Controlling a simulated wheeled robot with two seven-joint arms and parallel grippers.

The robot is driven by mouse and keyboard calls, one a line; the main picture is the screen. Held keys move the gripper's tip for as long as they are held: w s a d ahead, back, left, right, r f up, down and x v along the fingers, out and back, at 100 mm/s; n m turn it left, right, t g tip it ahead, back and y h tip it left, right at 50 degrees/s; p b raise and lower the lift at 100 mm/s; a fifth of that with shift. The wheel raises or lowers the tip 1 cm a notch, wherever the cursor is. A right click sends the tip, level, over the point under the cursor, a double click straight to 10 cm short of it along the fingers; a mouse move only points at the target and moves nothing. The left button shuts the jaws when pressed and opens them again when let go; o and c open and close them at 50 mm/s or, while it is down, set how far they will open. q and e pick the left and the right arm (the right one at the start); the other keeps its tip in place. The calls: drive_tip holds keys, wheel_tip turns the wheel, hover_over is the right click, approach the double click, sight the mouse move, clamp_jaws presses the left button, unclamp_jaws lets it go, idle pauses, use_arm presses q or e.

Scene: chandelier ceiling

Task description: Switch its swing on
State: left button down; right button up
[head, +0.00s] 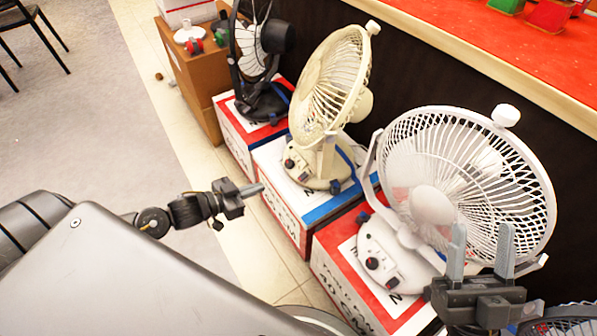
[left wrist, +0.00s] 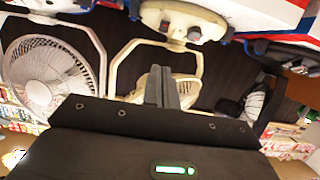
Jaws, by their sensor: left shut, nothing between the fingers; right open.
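The task does not name which fan. A white fan (head: 433,204) stands at the right, its base panel with a dark knob (head: 372,263) and a small black switch. A cream fan (head: 330,90) stands in the middle, with a dark knob (head: 290,164) on its base. A black fan (head: 252,50) stands at the back. My left gripper (head: 262,188) is shut and empty, left of the cream fan's base and apart from it. The left wrist view shows its fingers (left wrist: 162,87) below the cream base (left wrist: 180,18). My right gripper (head: 482,245) is open and empty, in front of the white fan.
The fans stand on red, white and blue boxes (head: 282,199) in a row along a dark counter with a red top (head: 480,28). Another fan (head: 572,322) is cut off at lower right. A cardboard box (head: 190,75) stands at the back. Open floor (head: 90,125) lies left.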

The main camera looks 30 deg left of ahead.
use_arm(q)
drive_tip(key=shift+w, duration=0.25)
use_arm(e)
drive_tip(key=shift+w, duration=0.2)
drive_tip(key=shift+r, duration=0.1)
use_arm(q)
drive_tip(key=shift+d, duration=0.1)
